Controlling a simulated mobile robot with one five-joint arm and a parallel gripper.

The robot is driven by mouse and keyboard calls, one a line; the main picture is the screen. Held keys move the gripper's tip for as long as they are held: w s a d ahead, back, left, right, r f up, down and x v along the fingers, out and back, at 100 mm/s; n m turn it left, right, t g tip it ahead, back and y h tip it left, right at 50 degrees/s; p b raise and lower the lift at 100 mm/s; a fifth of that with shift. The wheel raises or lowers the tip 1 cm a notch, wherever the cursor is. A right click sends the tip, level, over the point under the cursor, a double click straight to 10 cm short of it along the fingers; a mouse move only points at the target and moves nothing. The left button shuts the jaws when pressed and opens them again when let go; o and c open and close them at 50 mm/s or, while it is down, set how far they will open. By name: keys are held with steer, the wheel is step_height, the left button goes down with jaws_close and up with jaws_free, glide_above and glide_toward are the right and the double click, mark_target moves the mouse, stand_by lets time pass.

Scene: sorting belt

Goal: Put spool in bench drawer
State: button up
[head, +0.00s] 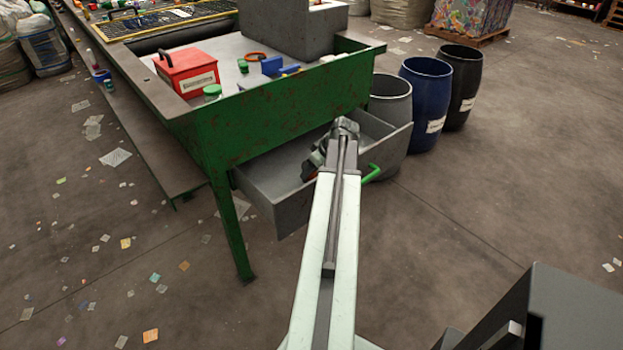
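The bench drawer (268,198) is a grey metal box pulled out from under the green bench (262,122). Part of its green handle (371,173) shows to the right of my arm. My gripper (310,168) is over or inside the open drawer, mostly hidden behind my arm's end. I cannot tell whether it is open or shut, or whether it holds anything. I cannot make out a spool for sure. My arm hides the middle of the drawer and part of its front.
On the bench top are a red box (187,73), a green-lidded jar (212,92), an orange ring (255,57) and blue pieces (272,65). Grey (389,100), blue (424,98) and black (458,85) barrels stand right of the drawer. Scraps litter the floor.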

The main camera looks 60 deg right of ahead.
steer(key=shift+f, duration=0.75)
steer(key=shift+r, duration=0.25)
steer(key=shift+f, duration=0.3)
steer(key=o, duration=1.4)
steer(key=shift+r, duration=0.15)
steer(key=shift+c, duration=0.2)
